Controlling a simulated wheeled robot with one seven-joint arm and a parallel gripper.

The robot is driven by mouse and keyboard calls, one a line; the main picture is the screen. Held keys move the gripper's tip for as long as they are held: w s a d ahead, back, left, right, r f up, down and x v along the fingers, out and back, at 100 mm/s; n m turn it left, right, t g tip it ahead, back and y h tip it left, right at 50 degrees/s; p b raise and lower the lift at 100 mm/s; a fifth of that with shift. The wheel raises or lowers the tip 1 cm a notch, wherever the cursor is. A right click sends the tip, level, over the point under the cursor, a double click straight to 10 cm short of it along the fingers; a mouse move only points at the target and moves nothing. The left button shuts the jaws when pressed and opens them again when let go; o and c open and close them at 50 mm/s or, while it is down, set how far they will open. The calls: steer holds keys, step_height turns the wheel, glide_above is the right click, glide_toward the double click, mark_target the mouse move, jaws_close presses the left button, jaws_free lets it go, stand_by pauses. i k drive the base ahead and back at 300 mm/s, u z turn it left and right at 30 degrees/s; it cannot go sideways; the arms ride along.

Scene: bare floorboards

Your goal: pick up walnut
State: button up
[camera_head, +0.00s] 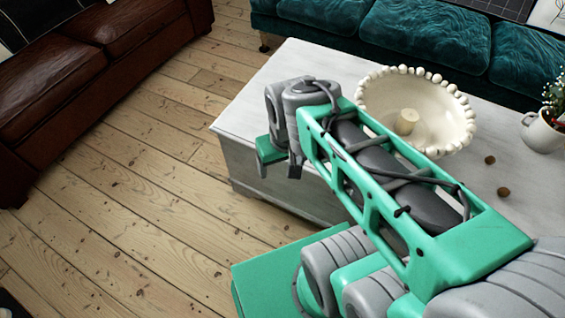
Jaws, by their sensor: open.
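Two small round brown things that look like walnuts lie on the pale table (258,88), right of the beaded bowl. One walnut (490,160) is farther back. The other walnut (503,191) is closer to me, beside my arm. My gripper (277,169) is at the left end of my arm, pointing down near the table's left front edge. It is well to the left of both walnuts and apart from them. Its jaws are open, with nothing visible between them.
A cream bowl (440,105) with a beaded rim holds a pale cylinder (406,122). A white mug with a plant (543,132) stands at the right. A teal sofa (420,35) is behind the table, a brown leather sofa (60,75) at the left. The floorboards (150,210) between are clear.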

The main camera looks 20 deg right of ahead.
mark_target(490, 160)
steer(key=z, duration=2.45)
